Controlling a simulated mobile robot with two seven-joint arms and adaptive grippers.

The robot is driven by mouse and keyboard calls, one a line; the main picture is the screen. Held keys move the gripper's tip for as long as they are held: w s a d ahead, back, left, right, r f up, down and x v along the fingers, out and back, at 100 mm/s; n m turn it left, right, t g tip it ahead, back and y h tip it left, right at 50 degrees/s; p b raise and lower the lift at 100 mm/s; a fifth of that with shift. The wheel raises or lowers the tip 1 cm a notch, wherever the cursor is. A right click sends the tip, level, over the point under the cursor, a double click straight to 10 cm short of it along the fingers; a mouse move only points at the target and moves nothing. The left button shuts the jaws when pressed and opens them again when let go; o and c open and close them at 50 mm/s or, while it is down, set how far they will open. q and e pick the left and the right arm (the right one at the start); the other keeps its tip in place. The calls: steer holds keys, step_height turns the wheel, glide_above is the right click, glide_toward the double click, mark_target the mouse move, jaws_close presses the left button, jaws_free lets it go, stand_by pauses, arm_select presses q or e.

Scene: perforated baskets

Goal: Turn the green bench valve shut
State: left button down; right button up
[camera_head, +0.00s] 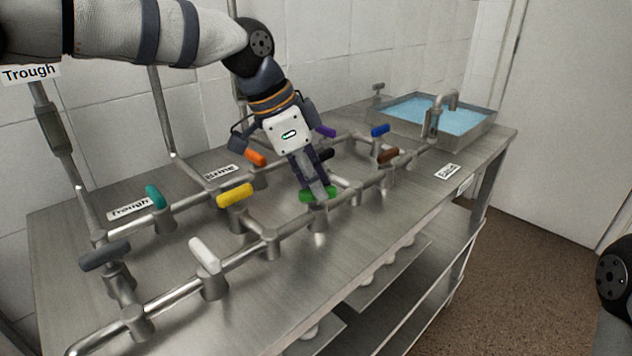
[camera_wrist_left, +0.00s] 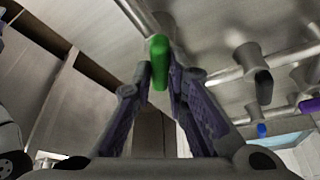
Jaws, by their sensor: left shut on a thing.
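The green valve handle (camera_head: 305,196) sits on the front pipe run on the steel bench, near the middle. It lies roughly along the pipe in the head view, though the gripper hides part of it. My left gripper (camera_head: 322,190) points down at it from above and is shut on it. In the left wrist view the green handle (camera_wrist_left: 158,62) stands between the two fingertips (camera_wrist_left: 160,85). My right gripper is not in view; only a part of my right arm shows at the right edge.
Other handles stand close by: yellow (camera_head: 235,195), orange (camera_head: 256,157), black (camera_head: 325,154), brown (camera_head: 387,156), blue (camera_head: 380,130), white (camera_head: 205,255), teal (camera_head: 156,197), grey (camera_head: 106,256) and purple (camera_head: 325,131). A water-filled sink (camera_head: 480,128) is at the back right.

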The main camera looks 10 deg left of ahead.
arm_select(q)
steer(key=m+g, duration=0.1)
steer(key=m, duration=0.1)
steer(key=m+b, duration=0.1)
steer(key=m, duration=0.1)
steer(key=m+g+b, duration=0.1)
steer(key=m, duration=0.1)
steer(key=shift+w+f+m+g, duration=0.2)
steer(key=shift+f+m+g, duration=0.1)
steer(key=m+g+b, duration=0.1)
steer(key=m, duration=0.2)
steer(key=shift+r, duration=0.1)
steer(key=shift+m+g+y+b, duration=0.3)
steer(key=shift+m+g+b, duration=0.1)
steer(key=shift+m, duration=0.7)
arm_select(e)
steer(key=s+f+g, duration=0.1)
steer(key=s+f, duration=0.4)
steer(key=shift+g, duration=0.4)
arm_select(q)
steer(key=shift+r, duration=0.1)
steer(key=c, duration=1.6)
jaws_free()
steer(key=shift+r, duration=0.1)
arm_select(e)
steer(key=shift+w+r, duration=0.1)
